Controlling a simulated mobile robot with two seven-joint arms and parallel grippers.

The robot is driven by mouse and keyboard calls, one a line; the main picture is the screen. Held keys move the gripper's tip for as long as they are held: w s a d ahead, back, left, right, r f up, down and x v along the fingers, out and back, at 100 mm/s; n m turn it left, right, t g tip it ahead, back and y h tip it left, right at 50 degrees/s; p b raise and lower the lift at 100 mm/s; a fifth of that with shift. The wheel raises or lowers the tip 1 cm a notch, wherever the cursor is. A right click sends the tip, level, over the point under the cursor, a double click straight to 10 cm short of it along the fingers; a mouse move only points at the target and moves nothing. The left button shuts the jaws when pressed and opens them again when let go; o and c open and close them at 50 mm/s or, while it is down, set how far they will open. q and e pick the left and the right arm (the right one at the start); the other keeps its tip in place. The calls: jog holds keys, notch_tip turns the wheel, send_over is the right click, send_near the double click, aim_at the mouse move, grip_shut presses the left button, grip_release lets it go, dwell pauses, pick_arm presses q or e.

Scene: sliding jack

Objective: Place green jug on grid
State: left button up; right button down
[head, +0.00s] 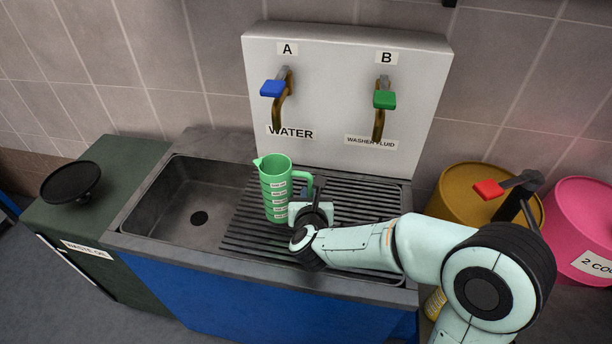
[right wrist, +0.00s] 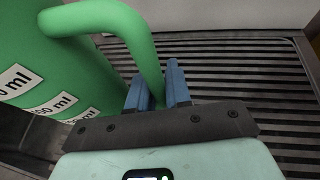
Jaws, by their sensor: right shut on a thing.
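The green jug (head: 275,187), with white volume labels, stands upright at the left end of the ribbed grid (head: 355,205), close to the sink basin. It looks to be on or just above the grid; I cannot tell which. My right gripper (head: 305,195) is at the jug's right side, shut on its handle. In the right wrist view, the blue fingers (right wrist: 158,90) of this gripper are on either side of the green handle (right wrist: 140,45), and the jug's body (right wrist: 50,70) fills the left. My left gripper is not in view.
The sink basin (head: 185,200) lies left of the grid. A white panel (head: 345,60) behind carries tap A (head: 273,88) with a blue lever and tap B (head: 384,99) with a green one. Yellow (head: 470,190) and pink (head: 580,215) drums stand at right. The grid's right part is clear.

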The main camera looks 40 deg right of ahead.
jog(key=shift+p+x, duration=0.85)
jog(key=shift+x, duration=4.45)
jog(key=shift+r, duration=0.25)
jog(key=shift+f+b, duration=0.2)
jog(key=shift+b, duration=0.1)
jog(key=c, duration=1.1)
grip_release()
jog(key=shift+o, duration=0.2)
